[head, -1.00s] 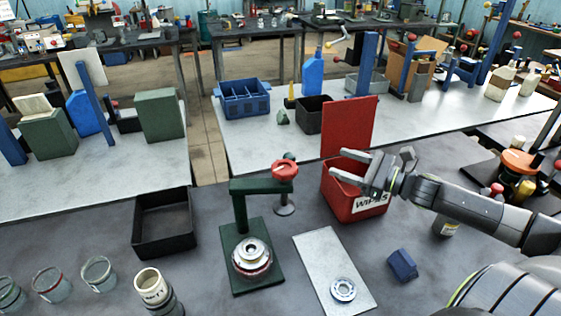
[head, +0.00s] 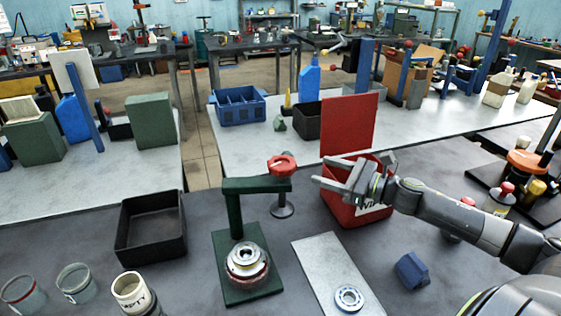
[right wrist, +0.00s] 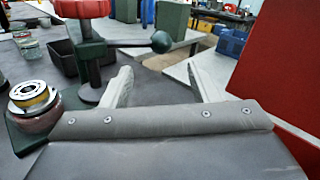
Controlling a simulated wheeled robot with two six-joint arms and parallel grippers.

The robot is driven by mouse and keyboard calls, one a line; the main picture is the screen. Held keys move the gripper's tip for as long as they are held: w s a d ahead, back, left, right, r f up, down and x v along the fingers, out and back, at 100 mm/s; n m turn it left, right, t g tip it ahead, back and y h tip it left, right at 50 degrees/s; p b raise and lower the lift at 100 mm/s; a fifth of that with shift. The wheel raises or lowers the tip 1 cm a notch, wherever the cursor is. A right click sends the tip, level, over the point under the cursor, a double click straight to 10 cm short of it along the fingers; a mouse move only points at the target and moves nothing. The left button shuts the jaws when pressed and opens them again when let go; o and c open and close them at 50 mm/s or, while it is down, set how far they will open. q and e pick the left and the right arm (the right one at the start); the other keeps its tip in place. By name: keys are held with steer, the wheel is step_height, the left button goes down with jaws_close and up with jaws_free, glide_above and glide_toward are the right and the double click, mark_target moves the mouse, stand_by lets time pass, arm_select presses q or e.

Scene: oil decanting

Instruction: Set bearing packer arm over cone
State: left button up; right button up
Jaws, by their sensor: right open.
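The bearing packer has a green base (head: 246,290), a post and a green arm (head: 258,185). The arm reaches right from the post, with a red knob (head: 282,165) and a round foot (head: 283,209) at its end. The arm is beside the cone (head: 246,256), not over it. The cone sits on the base and also shows in the right wrist view (right wrist: 33,97). My right gripper (head: 319,172) is open and empty, just right of the red knob and apart from it. The knob shows upper left in the right wrist view (right wrist: 82,8). My left gripper is not in view.
A red wipes box (head: 345,214) with a raised lid (head: 348,125) stands behind my right gripper. A metal plate (head: 325,265) with a bearing ring (head: 348,298) lies right of the packer, beside a blue block (head: 411,270). A black tray (head: 151,254) is at left.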

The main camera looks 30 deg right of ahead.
steer(key=p+x, duration=0.1)
steer(key=x, duration=0.3)
steer(key=p+x, duration=0.2)
steer(key=x, duration=0.2)
steer(key=p+x, duration=0.1)
steer(key=x, duration=0.3)
steer(key=shift+w+r+p, duration=0.1)
steer(key=shift+r+p, duration=0.15)
steer(key=shift+p, duration=0.05)
steer(key=shift+w+a+f, duration=0.15)
steer(key=shift+w+a, duration=0.2)
steer(key=shift+w, duration=0.25)
jaws_close()
